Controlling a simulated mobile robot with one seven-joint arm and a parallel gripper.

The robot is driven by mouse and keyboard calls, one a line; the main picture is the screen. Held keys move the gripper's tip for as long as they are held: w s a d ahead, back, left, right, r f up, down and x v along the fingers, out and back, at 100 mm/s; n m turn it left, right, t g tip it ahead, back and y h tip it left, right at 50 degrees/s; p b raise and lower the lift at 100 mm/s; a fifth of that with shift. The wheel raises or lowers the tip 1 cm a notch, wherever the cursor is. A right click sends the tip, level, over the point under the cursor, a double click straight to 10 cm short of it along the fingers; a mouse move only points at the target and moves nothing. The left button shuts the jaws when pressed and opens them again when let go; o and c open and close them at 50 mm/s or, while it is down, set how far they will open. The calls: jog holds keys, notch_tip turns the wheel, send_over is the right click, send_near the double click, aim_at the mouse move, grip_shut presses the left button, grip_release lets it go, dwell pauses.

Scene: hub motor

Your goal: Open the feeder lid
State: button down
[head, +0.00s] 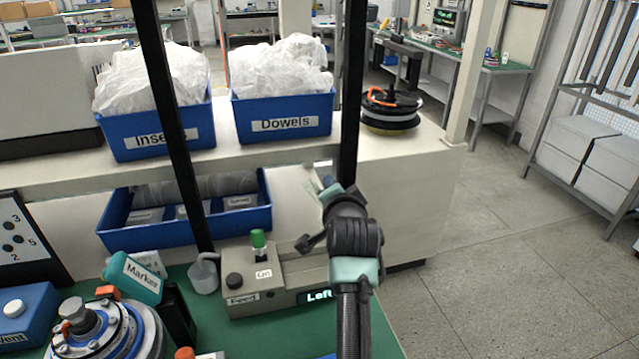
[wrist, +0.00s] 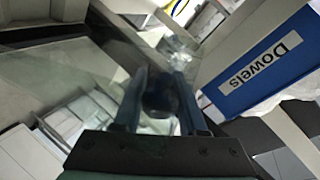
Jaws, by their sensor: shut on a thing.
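The feeder (head: 262,278) is a beige box on the green bench, with a black Feed button, a green-topped switch and a lit display reading "Left". My gripper (head: 327,188) is above and behind the feeder's right end, mostly hidden by my arm. A clear, glassy panel, seemingly the feeder lid (wrist: 62,72), shows at left in the wrist view. A small pale part of it appears by my fingertips in the head view. In the wrist view my gripper (wrist: 157,85) is shut on a dark rounded knob (wrist: 158,98); its join to the panel is unclear.
A blue Dowels bin (head: 283,115) stands on the shelf above, close to my gripper in the wrist view (wrist: 255,70). A black upright post (head: 350,95) rises beside my gripper. A blue tray (head: 185,222) lies behind the feeder. A teal Marker holder (head: 133,277) is at left.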

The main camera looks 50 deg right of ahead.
jog(key=d+m, duration=0.1)
jog(key=s+d+y+p, duration=0.1)
jog(key=s+d+r+m, duration=0.1)
jog(key=shift+s+d+r+m+t+y+p, duration=0.1)
jog(key=shift+d+m+t+y+p, duration=0.2)
jog(key=shift+d+p, duration=0.1)
jog(key=shift+s+d+f+m+t+y+p, duration=0.25)
jog(key=shift+s+d+m, duration=0.25)
jog(key=shift+d, duration=0.25)
jog(key=shift+s+d+f+m+t+y+p, duration=0.15)
jog(key=shift+s+d+m+y, duration=0.3)
jog(key=shift+d, duration=0.25)
jog(key=shift+r, duration=0.1)
jog(key=shift+c, duration=2.3)
grip_release()
jog(key=shift+a, duration=0.1)
jog(key=v, duration=1.2)
jog(key=shift+s+a+b, duration=0.2)
jog(key=shift+s+b, duration=0.1)
jog(key=shift+s, duration=0.05)
